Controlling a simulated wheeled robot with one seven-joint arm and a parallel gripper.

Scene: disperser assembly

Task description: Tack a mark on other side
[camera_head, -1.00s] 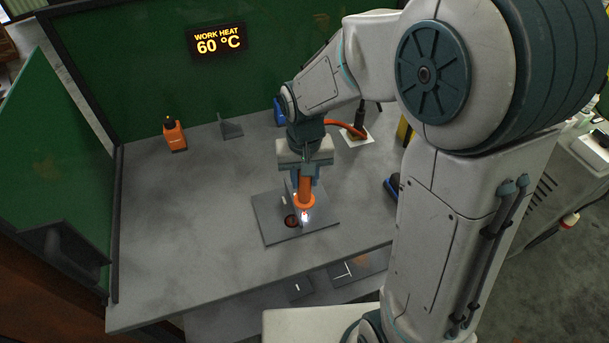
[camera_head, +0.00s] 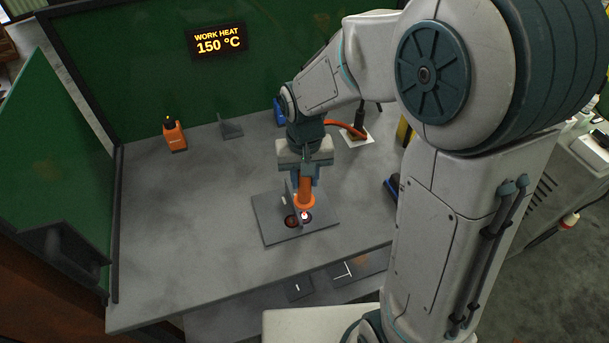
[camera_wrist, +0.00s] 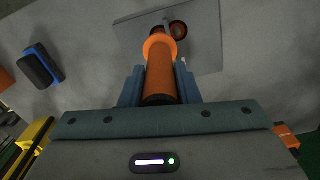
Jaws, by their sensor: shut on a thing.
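My gripper (camera_head: 305,178) points down over the table and is shut on an orange cylindrical torch (camera_head: 306,189) with a wider orange collar. The torch also shows between my fingers in the wrist view (camera_wrist: 161,75). Its tip is at the flat grey workpiece plate (camera_head: 265,213), beside a thin upright plate (camera_head: 291,190) standing on it. The exact tip contact is hidden by the collar.
The wall display (camera_head: 217,40) reads "WORK HEAT 150 °C". An orange bottle (camera_head: 174,136) and a grey angled bracket (camera_head: 230,127) stand at the back left. The table's left side is clear.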

